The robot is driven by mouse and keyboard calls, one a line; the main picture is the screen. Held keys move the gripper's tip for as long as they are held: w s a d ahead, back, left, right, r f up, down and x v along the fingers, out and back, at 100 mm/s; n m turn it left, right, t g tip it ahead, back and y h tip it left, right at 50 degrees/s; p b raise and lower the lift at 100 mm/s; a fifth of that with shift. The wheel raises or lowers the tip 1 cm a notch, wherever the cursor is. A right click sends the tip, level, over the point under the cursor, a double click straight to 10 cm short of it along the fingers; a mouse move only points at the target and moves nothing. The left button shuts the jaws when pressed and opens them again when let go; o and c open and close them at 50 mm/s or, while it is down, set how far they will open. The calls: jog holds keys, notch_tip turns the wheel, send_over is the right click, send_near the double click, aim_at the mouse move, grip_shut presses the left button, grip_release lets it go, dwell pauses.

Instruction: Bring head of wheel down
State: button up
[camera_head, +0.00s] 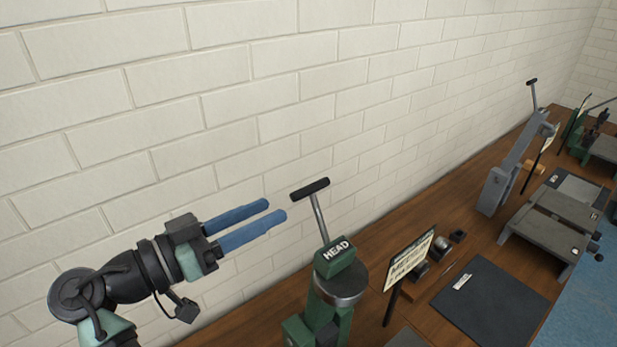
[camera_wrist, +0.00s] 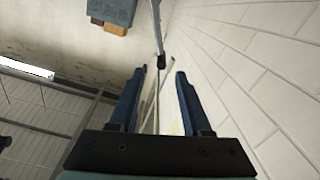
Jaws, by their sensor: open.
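The green machine head (camera_head: 333,257), labelled HEAD, stands on the wooden bench at the bottom middle of the head view. A thin metal lever with a black T-shaped handle (camera_head: 310,189) rises from it, tilted a little to the left. My gripper (camera_head: 276,211) has two blue fingers, open and empty, pointing right toward the lever. The fingertips are just left of the lever, a little below the handle, apart from it in the picture. In the wrist view my gripper (camera_wrist: 160,72) shows a gap between its fingers. A thin rod with a dark end (camera_wrist: 159,50) shows beyond them.
A white brick wall (camera_head: 250,90) runs close behind the bench (camera_head: 380,235). Right of the head are a sign on a post (camera_head: 409,258), small metal parts (camera_head: 440,245) and a dark mat (camera_head: 490,305). A grey lever machine (camera_head: 510,175) stands farther right.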

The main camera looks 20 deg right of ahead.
aim_at(292, 198)
jog(key=p+x, duration=0.3)
jog(key=x, duration=0.5)
jog(key=shift+w+r, duration=0.1)
jog(key=shift+w, duration=0.05)
jog(key=shift+w+d+p, duration=0.25)
jog(key=shift+d+p, duration=0.1)
jog(key=shift+d, duration=0.25)
grip_shut()
dwell(0.5)
